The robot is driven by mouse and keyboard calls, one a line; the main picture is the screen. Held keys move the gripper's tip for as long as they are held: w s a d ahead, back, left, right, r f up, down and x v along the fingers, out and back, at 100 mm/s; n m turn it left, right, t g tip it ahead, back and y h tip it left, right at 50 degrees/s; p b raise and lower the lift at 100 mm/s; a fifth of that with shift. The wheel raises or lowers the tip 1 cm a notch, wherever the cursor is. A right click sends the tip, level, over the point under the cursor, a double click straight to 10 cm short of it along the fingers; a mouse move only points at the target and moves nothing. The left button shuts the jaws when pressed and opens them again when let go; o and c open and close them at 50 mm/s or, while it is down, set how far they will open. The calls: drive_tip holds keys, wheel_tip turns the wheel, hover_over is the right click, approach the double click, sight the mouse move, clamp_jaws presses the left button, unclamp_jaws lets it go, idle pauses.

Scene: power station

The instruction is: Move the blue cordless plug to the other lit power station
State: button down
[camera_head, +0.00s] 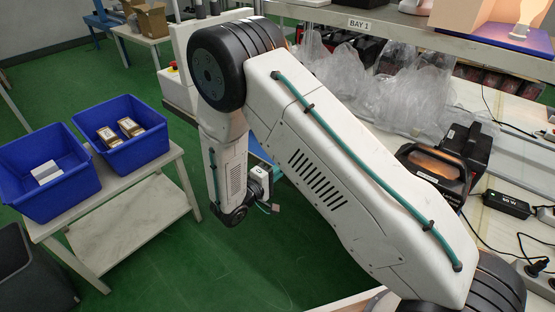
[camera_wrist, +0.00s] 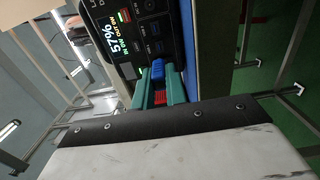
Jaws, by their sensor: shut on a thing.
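My gripper (camera_wrist: 157,76) shows in the wrist view with its two teal fingers shut on the blue plug (camera_wrist: 158,67). The plug is at the front of a dark power station (camera_wrist: 133,52) with a lit display reading 57%. I cannot tell whether the plug is seated in a socket or just in front of it. A small red part shows between the fingers. Another black power station (camera_head: 438,178) with an orange-lit handle area stands on the bench at the right.
Two blue bins (camera_head: 48,208) (camera_head: 122,164) stand on a low table at the left; the right one holds two boxes. Clear plastic bags (camera_head: 395,105) lie under the BAY 1 shelf (camera_head: 430,42). A black adapter (camera_head: 508,204) and cables lie at the right. Green floor is open at the centre-left.

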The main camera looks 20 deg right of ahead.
drive_tip(key=shift+x, duration=2.75)
drive_tip(key=shift+x, duration=0.8)
drive_tip(key=c, duration=1.3)
unclamp_jaws()
drive_tip(key=shift+d, duration=0.1)
drive_tip(key=shift+c, duration=0.2)
drive_tip(key=v, duration=0.7)
drive_tip(key=shift+s+a, duration=0.2)
drive_tip(key=shift+a, duration=0.15)
